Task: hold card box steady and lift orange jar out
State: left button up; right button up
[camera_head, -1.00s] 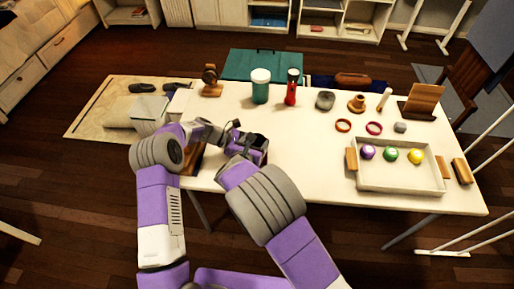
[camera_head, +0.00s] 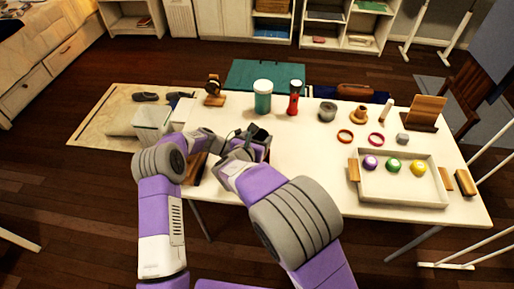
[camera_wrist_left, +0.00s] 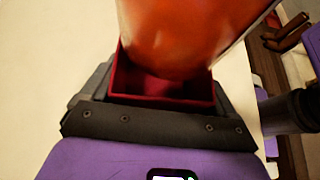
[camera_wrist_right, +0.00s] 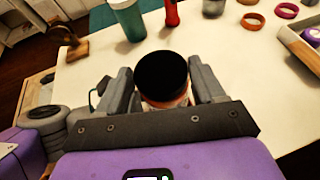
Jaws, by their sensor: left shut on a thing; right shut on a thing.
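The orange jar (camera_wrist_left: 190,30) fills the top of the left wrist view. Its lower end is over the mouth of the dark red card box (camera_wrist_left: 118,75), whose inside shows below it; I cannot tell whether the jar's base is fully clear of the rim. My left gripper (camera_wrist_left: 160,98) is shut on the box, one finger at each side. My right gripper (camera_wrist_right: 162,82) is shut on the jar near its black lid (camera_wrist_right: 162,76). In the head view my right gripper (camera_head: 256,142) is near the table's left part; my arms mostly hide box and jar.
On the white table (camera_head: 300,165), a teal jar (camera_head: 263,97) and a red flashlight (camera_head: 294,98) stand behind my grippers. A white tray (camera_head: 400,198) with coloured balls lies at the right. A wooden stand (camera_head: 214,92) is at the back left. The middle is clear.

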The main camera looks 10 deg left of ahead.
jog(key=shift+r, duration=1.1)
pick_arm(q)
jog(key=o, duration=0.5)
